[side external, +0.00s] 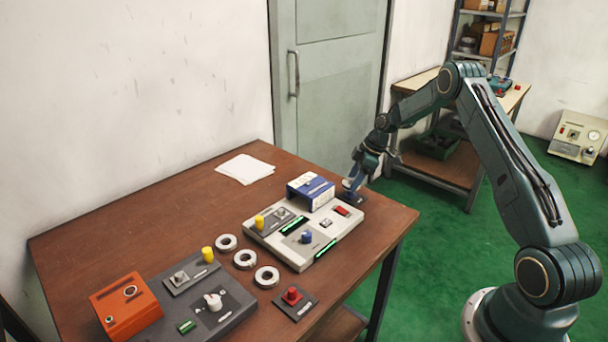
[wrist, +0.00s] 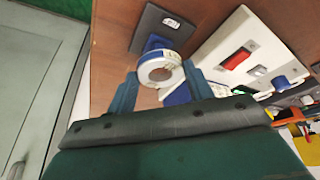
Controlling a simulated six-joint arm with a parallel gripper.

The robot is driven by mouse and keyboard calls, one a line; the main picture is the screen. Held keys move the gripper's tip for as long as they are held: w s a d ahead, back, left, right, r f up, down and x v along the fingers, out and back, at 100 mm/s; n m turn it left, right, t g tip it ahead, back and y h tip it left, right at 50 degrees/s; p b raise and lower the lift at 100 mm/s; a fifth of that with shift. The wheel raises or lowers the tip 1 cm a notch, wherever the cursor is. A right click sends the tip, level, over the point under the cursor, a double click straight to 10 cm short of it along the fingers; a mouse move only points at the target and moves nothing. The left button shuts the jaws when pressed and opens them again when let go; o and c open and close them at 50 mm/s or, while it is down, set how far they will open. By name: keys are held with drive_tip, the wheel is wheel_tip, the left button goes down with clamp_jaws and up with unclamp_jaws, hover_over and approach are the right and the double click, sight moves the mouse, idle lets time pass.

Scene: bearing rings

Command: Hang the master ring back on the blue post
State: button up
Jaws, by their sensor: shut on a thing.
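My gripper (wrist: 161,72) is shut on a pale metal ring with a printed band, the master ring (wrist: 146,70), which sits between the two blue fingers. In the side view my gripper (side external: 352,184) is low over the table's far right corner, above a dark plate (side external: 355,199). In the wrist view the blue post (wrist: 154,42) shows partly behind the ring's upper edge, on the dark plate (wrist: 145,25). The ring hides much of the post. I cannot tell whether the ring is around the post or in front of it.
A light grey panel (side external: 262,237) with a blue-and-white box (side external: 311,190) stands close beside my gripper. Three loose rings (side external: 245,259) lie mid-table, near a dark panel (side external: 228,312) and an orange box (side external: 126,306). The table's left and back are mostly clear, except for papers (side external: 245,169).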

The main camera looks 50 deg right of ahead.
drive_tip(key=shift+f, duration=1.55)
idle(1.9)
drive_tip(key=o, duration=1.3)
drive_tip(key=shift+r, duration=3.75)
drive_tip(key=shift+a+r, duration=0.1)
